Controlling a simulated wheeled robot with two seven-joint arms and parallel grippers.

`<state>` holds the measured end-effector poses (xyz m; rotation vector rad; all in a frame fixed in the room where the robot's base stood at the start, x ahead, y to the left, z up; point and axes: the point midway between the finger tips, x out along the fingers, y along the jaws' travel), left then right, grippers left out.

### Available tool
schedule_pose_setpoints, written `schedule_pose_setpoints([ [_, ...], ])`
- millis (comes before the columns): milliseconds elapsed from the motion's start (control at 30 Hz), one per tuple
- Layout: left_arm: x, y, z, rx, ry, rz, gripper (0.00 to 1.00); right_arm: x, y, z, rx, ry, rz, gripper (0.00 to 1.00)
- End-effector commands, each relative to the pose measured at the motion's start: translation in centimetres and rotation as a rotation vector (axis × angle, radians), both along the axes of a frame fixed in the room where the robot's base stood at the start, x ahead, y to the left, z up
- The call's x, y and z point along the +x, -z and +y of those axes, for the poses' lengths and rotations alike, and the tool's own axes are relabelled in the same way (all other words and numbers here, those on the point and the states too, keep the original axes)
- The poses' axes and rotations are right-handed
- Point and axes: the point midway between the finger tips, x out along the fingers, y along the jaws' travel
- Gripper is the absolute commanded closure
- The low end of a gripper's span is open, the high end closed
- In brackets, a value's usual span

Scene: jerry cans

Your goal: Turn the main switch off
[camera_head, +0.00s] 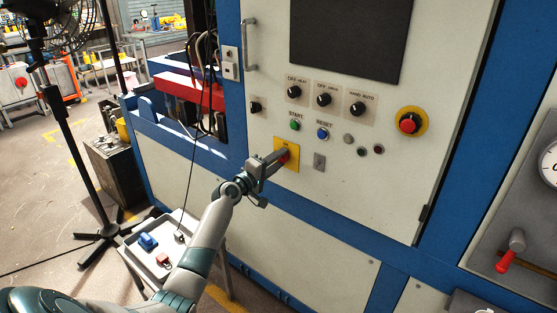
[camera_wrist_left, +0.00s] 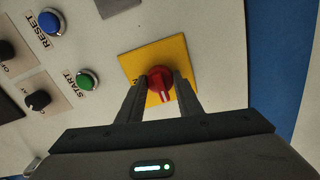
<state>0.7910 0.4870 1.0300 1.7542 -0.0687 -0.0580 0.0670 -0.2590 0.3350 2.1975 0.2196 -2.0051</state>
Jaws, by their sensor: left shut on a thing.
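The main switch is a red rotary knob (camera_wrist_left: 161,82) on a yellow plate (camera_wrist_left: 132,62), seen in the left wrist view. In the head view the yellow plate (camera_head: 292,146) sits low on the left of the cabinet door, and my gripper covers much of the knob. My left gripper (camera_head: 280,157) reaches the plate from the lower left. In the left wrist view its two fingers (camera_wrist_left: 160,90) are on either side of the red knob, shut on it. The knob's exact angle is hard to read. My right gripper is in neither view.
The panel around the switch carries a green START button (camera_head: 295,126), a blue RESET button (camera_head: 323,134), several black selector knobs (camera_head: 323,100) and a red emergency stop (camera_head: 408,123). A grey tray (camera_head: 150,262) stands below my left arm. A fan stand (camera_head: 85,165) is at the left.

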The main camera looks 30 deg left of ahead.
Motion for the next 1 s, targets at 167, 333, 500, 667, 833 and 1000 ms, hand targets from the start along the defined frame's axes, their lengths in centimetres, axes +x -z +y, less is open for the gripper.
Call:
schedule_pose_setpoints([
  [167, 0.0, 0.0, 0.1, -0.005, -0.002, 0.0, 0.9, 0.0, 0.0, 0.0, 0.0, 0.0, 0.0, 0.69],
  [333, 0.0, 0.0, 0.1, -0.005, -0.002, 0.0, 0.9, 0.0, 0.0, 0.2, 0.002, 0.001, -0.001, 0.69],
  [500, 0.0, 0.0, 0.1, -0.004, -0.001, 0.0, 0.49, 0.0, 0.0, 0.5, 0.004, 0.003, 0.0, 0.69],
  [667, 0.0, 0.0, 0.0, -0.003, -0.001, 0.0, 0.49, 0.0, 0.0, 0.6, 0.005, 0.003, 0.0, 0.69],
  [833, -0.3, 0.0, 0.1, -0.003, -0.001, -0.001, 0.49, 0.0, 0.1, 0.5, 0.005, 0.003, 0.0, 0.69],
  [1000, -1.4, 0.1, 0.2, -0.001, -0.001, 0.0, 0.49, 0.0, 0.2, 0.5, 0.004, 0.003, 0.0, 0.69],
])
